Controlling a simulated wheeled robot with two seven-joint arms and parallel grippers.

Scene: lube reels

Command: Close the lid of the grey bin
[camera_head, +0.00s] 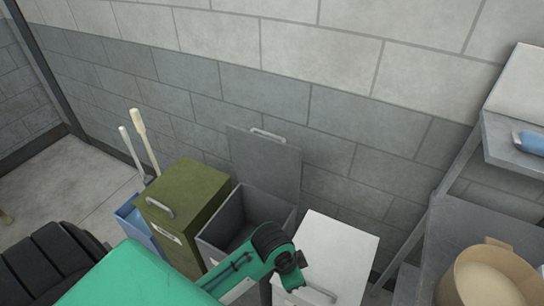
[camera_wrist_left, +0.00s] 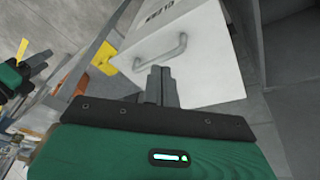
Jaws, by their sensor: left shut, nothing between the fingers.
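The grey bin (camera_head: 217,246) stands against the wall with its inside showing. Its flat grey lid (camera_head: 267,165) is open, standing upright at the back, with a pale handle (camera_head: 268,134) at its top edge. My left arm comes in from the bottom left across the front of the bin. My left gripper (camera_head: 300,273) is over the boundary between the grey bin and the white bin. In the left wrist view the fingers (camera_wrist_left: 160,85) are shut and empty, in front of the white bin's handle (camera_wrist_left: 160,54).
A closed olive bin (camera_head: 185,195) stands left of the grey bin, and a closed white bin (camera_head: 337,250) right of it. A blue bin (camera_head: 134,217) with long-handled tools is farther left. A grey shelf (camera_head: 470,215) with a tan bucket (camera_head: 487,278) is at right.

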